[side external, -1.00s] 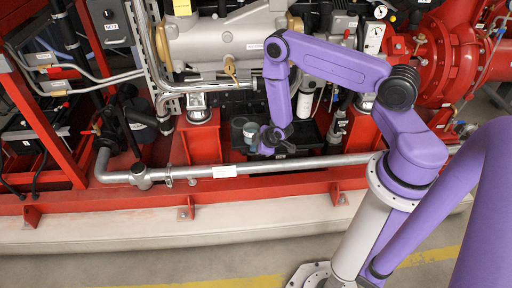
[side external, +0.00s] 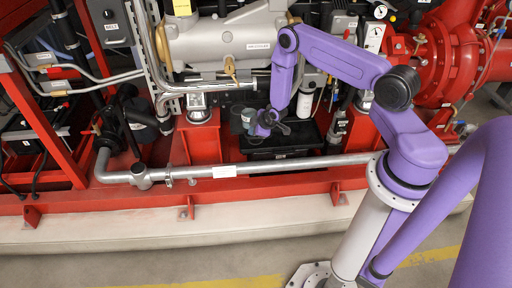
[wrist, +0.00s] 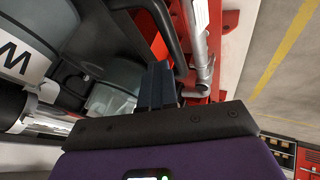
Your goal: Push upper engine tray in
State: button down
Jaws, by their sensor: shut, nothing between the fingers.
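A black tray (side external: 303,133) lies low under the engine, between the red supports and behind the long silver pipe. It looks like the upper engine tray, but I cannot make out a separate lower one clearly. My gripper (wrist: 157,70) is shut and empty in the wrist view, its dark fingers together. In the side view my wrist is above the left part of the tray and hides some of it. The fingertips are hard to make out there, and I cannot tell whether they touch the tray. A black curved bar (wrist: 172,35) passes close beyond the fingers in the wrist view.
The silver pipe (side external: 290,165) and the red base beam (side external: 245,184) run across in front of the tray. A red support (side external: 199,140) stands to its left. The engine (side external: 225,45) is above and behind. The floor in front is open.

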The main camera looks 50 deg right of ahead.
jog(key=w+d, duration=0.4)
jog(key=shift+w+d, duration=0.15)
jog(key=shift+w, duration=0.05)
jog(key=shift+w+d, duration=0.2)
jog(key=shift+d, duration=0.05)
